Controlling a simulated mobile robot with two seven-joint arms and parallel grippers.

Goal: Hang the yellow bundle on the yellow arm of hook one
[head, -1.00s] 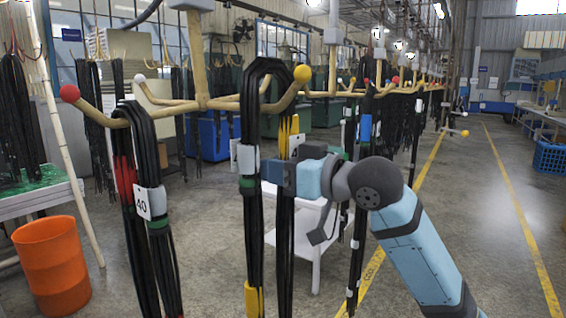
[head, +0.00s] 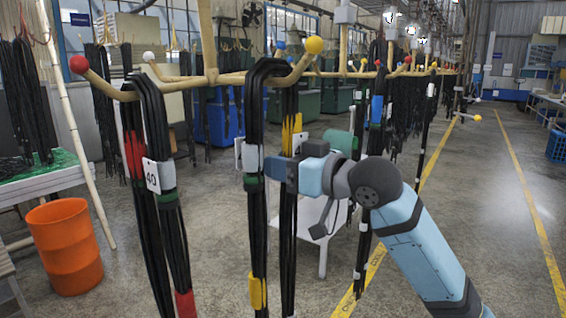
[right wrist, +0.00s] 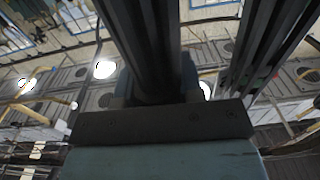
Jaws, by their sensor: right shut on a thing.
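The yellow bundle, black hoses with yellow bands (head: 258,225), stands upright with its bent top over the yellow-tipped arm (head: 308,60) of the hook. One set of strands hangs in front of the arm and the other behind it. I cannot tell whether the arm bears its weight. My right gripper (head: 277,169) is shut on the bundle below the arm, near the white and green bands. In the right wrist view, dark strands (right wrist: 150,45) rise from the gripper and hide its fingertips. My left gripper is not in view.
A bundle with red bands and a "40" tag (head: 160,200) hangs on the red-tipped arm (head: 92,75) to the left. A white-tipped arm (head: 155,65) points backward. An orange barrel (head: 65,247) stands at left. Behind the gripper is a white cart (head: 325,225). Open floor lies right.

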